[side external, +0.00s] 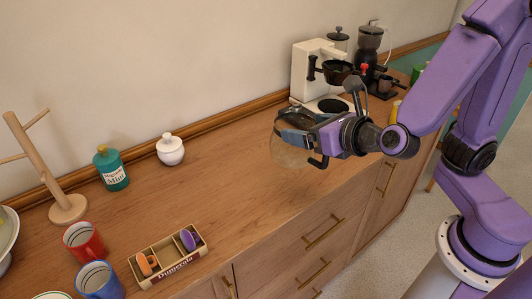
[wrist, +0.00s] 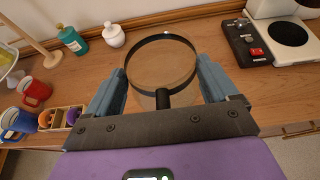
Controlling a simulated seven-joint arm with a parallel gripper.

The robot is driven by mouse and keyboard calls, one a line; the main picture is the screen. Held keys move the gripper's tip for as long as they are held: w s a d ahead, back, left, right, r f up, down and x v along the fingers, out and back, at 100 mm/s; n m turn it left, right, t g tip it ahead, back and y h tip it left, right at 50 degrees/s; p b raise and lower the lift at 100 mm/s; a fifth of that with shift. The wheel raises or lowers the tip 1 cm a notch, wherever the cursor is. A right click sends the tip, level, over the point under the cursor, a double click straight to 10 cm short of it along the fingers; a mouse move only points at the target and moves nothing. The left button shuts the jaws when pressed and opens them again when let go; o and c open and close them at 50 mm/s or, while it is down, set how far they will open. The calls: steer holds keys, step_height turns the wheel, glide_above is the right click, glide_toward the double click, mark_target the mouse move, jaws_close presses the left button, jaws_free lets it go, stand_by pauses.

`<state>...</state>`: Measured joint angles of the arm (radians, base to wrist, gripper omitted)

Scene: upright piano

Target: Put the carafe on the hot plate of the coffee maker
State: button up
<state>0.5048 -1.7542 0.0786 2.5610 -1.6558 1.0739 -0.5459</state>
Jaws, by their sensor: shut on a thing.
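The glass carafe (side external: 286,152) is held by my gripper (side external: 296,130) over the wooden counter. In the wrist view the carafe (wrist: 160,64) shows its round black rim between the two blue fingers, with its black handle pointing back toward the gripper. The fingers are shut on its sides. I cannot tell whether its base touches the counter. The white coffee maker (side external: 306,75) stands at the back, beyond the gripper. Its black round hot plate (side external: 333,105) is bare; it also shows in the wrist view (wrist: 289,34), right of the carafe.
A grinder (side external: 368,48) stands behind the coffee maker. A white sugar pot (side external: 170,151), teal bottle (side external: 111,170), wooden mug tree (side external: 66,206), red mug (side external: 84,243), blue mug (side external: 100,281) and divided box (side external: 167,258) stand to the left. The middle counter (side external: 225,185) is clear.

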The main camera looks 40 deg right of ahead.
steer(key=w+f, duration=0.1)
steer(key=w, duration=0.1)
steer(key=w+a, duration=0.1)
steer(key=w+a+f, duration=0.1)
steer(key=w, duration=0.1)
steer(key=shift+w+f, duration=0.35)
steer(key=w+a+f, duration=0.2)
steer(key=w+f, duration=0.4)
steer(key=f, duration=0.4)
steer(key=shift+w+a, duration=0.15)
steer(key=shift+w, duration=0.25)
steer(key=shift+f, duration=0.15)
steer(key=o, duration=1.4)
